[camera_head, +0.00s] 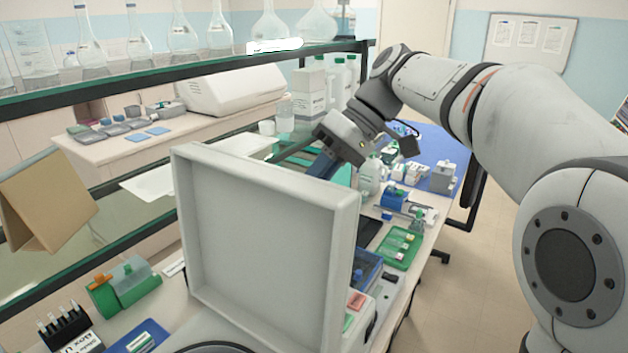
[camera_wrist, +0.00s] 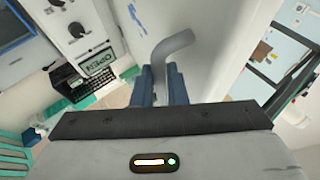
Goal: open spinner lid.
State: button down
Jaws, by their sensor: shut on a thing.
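The spinner lid (camera_head: 265,235) is a large grey-white square panel with a raised rim. It stands steeply raised above the spinner body (camera_head: 215,330), with its hollow side toward the head camera. In the wrist view, the lid's pale face (camera_wrist: 215,45) carries a bent grey handle (camera_wrist: 172,44). My gripper (camera_wrist: 160,75) is shut on this handle, with one blue finger on each side of its lower end. In the head view my gripper (camera_head: 322,165) is behind the lid's upper right edge, and the handle is hidden there.
The wrist view shows a panel with a black knob (camera_wrist: 77,30) and an "OPEN" label (camera_wrist: 98,62). A glass shelf with flasks (camera_head: 138,50) runs above the bench at left. A green tray (camera_head: 400,248) and several small items crowd the bench at right.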

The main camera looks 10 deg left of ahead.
jog(key=shift+w+f, duration=0.1)
jog(key=shift+f, duration=0.3)
jog(key=c, duration=1.8)
grip_release()
jog(key=o, duration=0.3)
jog(key=shift+w, duration=0.2)
jog(key=shift+o, duration=0.2)
jog(key=shift+r, duration=0.15)
jog(key=v, duration=0.7)
jog(key=shift+d+r+b, duration=0.2)
jog(key=shift+r+b, duration=0.05)
jog(key=shift+b, duration=0.05)
jog(key=shift+w, duration=0.1)
